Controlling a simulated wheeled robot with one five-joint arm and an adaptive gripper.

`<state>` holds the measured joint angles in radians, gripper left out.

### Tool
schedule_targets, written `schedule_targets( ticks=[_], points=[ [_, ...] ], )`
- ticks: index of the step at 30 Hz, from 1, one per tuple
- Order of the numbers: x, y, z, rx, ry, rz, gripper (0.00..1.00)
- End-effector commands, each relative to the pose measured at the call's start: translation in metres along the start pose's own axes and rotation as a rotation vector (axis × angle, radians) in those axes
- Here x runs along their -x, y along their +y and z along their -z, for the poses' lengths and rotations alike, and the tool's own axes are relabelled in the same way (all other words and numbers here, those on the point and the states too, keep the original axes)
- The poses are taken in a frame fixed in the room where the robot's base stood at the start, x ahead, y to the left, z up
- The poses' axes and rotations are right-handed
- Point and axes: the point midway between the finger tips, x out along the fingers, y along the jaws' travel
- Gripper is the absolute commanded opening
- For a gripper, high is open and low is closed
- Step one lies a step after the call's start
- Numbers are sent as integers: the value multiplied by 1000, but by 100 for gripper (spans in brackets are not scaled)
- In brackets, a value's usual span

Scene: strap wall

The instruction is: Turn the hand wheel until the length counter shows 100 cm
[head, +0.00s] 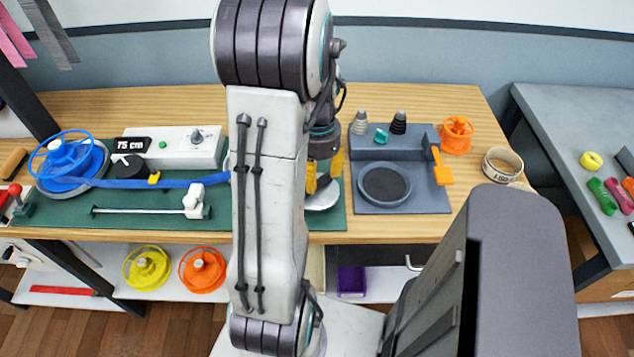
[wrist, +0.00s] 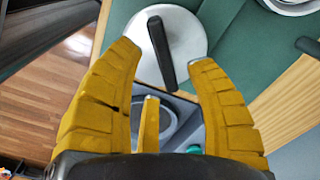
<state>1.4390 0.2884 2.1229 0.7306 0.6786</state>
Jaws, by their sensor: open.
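The length counter (head: 130,144) reads 75 cm on a white box at the left of the bench. A blue strap (head: 170,183) runs right from a blue reel (head: 70,165) and passes behind my arm. The hand wheel is a silver disc (head: 322,197) on the green mat, mostly hidden by my arm. In the wrist view the disc (wrist: 190,40) shows a black handle (wrist: 160,52) standing up from it. My gripper (head: 325,172) is over the wheel. Its yellow fingers (wrist: 163,58) are open, one on each side of the handle; I cannot tell whether they touch it.
A grey tray with a round dish (head: 385,184) stands right of the wheel, with an orange lever (head: 440,167). An orange reel (head: 457,135) and a tape roll (head: 502,164) are farther right. A clamp on a rod (head: 193,201) lies in front of the strap.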

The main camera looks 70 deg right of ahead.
Motion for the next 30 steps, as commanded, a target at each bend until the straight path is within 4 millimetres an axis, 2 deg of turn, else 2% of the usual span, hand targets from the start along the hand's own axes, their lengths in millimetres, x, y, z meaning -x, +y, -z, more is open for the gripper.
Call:
schedule_targets(
  ticks=[6,12,26,30],
  points=[
    [-25,0,0,0,-2,-2,50],
    [-38,0,0,0,-1,-1,50],
    [-42,0,0,0,0,0,51],
    [-42,0,0,0,0,0,39]
  ],
)
